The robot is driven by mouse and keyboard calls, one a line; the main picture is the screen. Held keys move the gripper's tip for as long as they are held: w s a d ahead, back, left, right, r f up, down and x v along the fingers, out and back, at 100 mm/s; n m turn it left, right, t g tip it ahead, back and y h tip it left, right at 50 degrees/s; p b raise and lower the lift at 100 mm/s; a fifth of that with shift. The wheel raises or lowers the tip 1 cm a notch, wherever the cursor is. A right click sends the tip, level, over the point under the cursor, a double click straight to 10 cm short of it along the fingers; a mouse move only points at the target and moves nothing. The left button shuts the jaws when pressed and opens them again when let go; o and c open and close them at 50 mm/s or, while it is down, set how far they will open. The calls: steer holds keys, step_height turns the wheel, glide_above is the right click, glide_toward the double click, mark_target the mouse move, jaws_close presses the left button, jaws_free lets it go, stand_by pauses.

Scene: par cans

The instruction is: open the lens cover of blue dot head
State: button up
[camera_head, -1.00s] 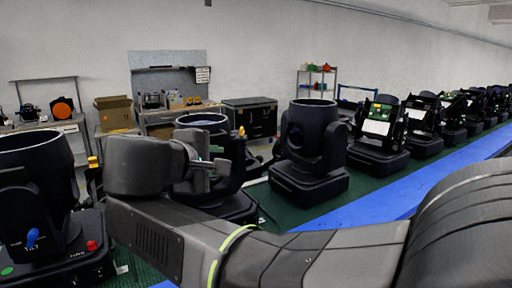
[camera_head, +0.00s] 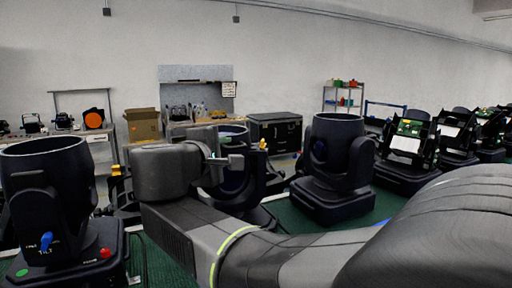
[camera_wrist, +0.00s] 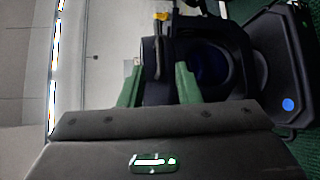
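A black moving head (camera_head: 245,188) with an open round top stands behind my gripper in the head view, partly hidden by it. In the wrist view a black head (camera_wrist: 222,62) shows a dark blue round interior, and a blue dot (camera_wrist: 288,104) marks its base. A yellow tip (camera_wrist: 161,16) sits on a dark upright part beside it. My gripper (camera_wrist: 158,88) has its two green fingers apart, with dark parts of the head showing between them; no grip on anything is visible. In the head view my gripper (camera_head: 222,160) overlaps the head. No lens cover can be made out clearly.
Another head (camera_head: 50,165) with a green dot, red knob and blue TILT lever stands close on the left. More heads, one (camera_head: 335,150) nearest, line the green floor (camera_head: 300,222) to the right. Workbenches, a cardboard box (camera_head: 142,125) and a black case (camera_head: 275,130) stand behind.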

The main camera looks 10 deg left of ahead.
mark_target(236, 148)
steer(key=shift+x, duration=3.55)
jaws_close()
